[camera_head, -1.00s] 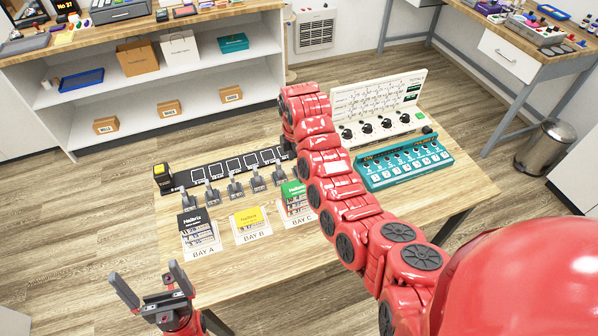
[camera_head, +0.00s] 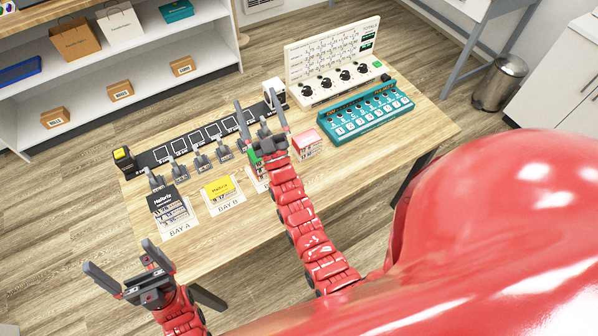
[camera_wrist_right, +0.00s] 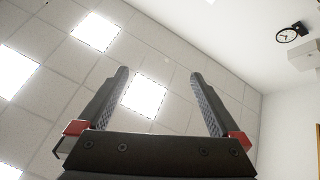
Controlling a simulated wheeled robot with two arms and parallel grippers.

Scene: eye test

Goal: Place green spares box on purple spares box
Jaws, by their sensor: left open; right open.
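The green spares box (camera_head: 254,157) stands on the bay C sheet, largely hidden behind my right arm. I see no purple box; a box with a pinkish-red top (camera_head: 308,143) stands to the right of that arm. A black-topped box (camera_head: 166,203) is on bay A and a yellow-topped one (camera_head: 219,188) on bay B. My right gripper (camera_head: 255,98) is open and empty, showing just beyond the green box in the head view; its wrist view (camera_wrist_right: 160,95) shows only ceiling and wall between the fingers. My left gripper (camera_head: 118,254) is open and empty, off the table's front left.
A dark strip with outlined squares (camera_head: 190,141) and several grey levers (camera_head: 201,160) lies behind the boxes. A teal switch panel (camera_head: 368,112) and a white knob console (camera_head: 335,75) stand at the back right. The table (camera_head: 400,140) is bare at front right.

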